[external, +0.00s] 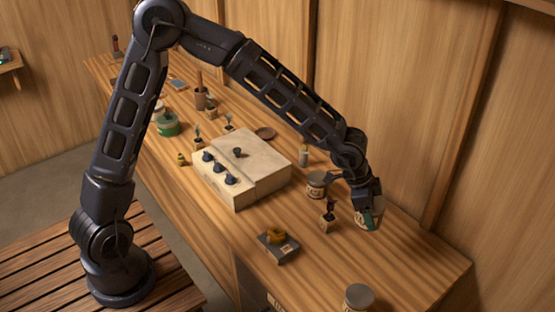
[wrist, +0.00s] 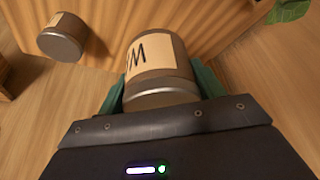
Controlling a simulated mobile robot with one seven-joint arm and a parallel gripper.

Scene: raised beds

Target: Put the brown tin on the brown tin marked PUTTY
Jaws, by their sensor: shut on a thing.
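My gripper (external: 369,212) is at the right part of the bench, with its teal fingers shut on a brown tin (wrist: 160,72). The held tin has a cream label with large dark letters, partly hidden; an M or W shows. In the external view the held tin is mostly covered by the gripper. A brown tin with a cream label (external: 317,186) stands on the bench just left of my gripper. Another labelled tin (external: 358,297) stands at the near edge of the external view. A tin (wrist: 62,38) shows at upper left in the wrist view. I cannot read PUTTY on any tin.
A small potted seedling (external: 328,217) stands close left of my gripper. A pale box with dark knobs (external: 245,165) fills the bench middle. A dark block with a yellow thing on it (external: 278,245) lies nearer. The bench is clear right of the gripper, towards the wooden wall.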

